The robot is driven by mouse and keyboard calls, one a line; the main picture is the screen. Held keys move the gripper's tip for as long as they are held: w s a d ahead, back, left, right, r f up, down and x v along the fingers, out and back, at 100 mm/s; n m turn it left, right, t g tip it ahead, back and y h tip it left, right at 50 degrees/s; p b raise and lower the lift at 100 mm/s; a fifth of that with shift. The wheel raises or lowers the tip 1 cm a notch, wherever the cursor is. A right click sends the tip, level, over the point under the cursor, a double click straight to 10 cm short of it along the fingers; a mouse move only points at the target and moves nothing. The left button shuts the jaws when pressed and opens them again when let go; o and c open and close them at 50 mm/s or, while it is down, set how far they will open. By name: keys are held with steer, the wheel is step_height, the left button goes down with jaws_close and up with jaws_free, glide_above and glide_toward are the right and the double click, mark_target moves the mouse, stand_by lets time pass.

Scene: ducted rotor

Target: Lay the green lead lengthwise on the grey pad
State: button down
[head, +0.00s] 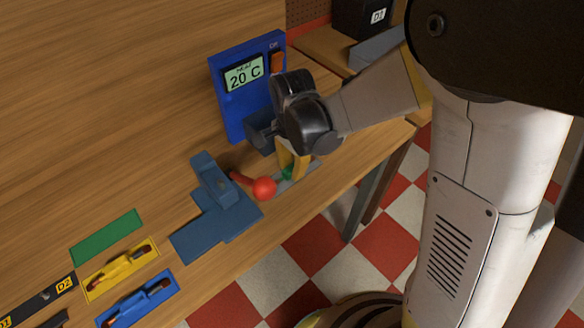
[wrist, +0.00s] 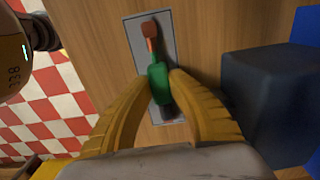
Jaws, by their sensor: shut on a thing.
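The green lead (wrist: 159,84) is between the yellow fingers of my gripper (wrist: 161,77) in the wrist view, and the gripper is shut on it. Its reddish-brown end (wrist: 150,38) points away from my gripper and its dark end lies between the fingers. The grey pad (wrist: 167,22) is beneath it, and the lead runs roughly along the pad's length. I cannot tell whether the lead touches the pad. In the head view a little of the green lead (head: 287,173) shows below my gripper (head: 291,163), beside the grey pad's visible part (head: 306,172) near the table edge.
A blue block with a red-knobbed lever (head: 264,188) stands just left of the pad. A blue display panel (head: 236,105) reading 20 C stands behind. Green (head: 106,236), yellow (head: 97,286) and blue (head: 133,311) plates lie front left. The table's back left is clear.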

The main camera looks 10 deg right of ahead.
mark_target(292, 168)
steer(key=c, duration=1.4)
jaws_free()
step_height(292, 168, up, 13)
steer(key=p, duration=0.5)
steer(key=s+d+r+n+t, duration=0.2)
steer(key=s+d+n, duration=0.1)
steer(key=d, duration=0.1)
steer(key=s+d+r+n+t, duration=0.2)
steer(key=s+d+r+n, duration=0.1)
steer(key=s+d+n, duration=0.1)
steer(key=s+d+r+n+t, duration=0.3)
steer(key=d+n, duration=0.1)
steer(key=d, duration=0.1)
steer(key=shift+s+d+r, duration=0.2)
steer(key=shift+s+d, duration=0.05)
steer(key=shift+s, duration=0.15)
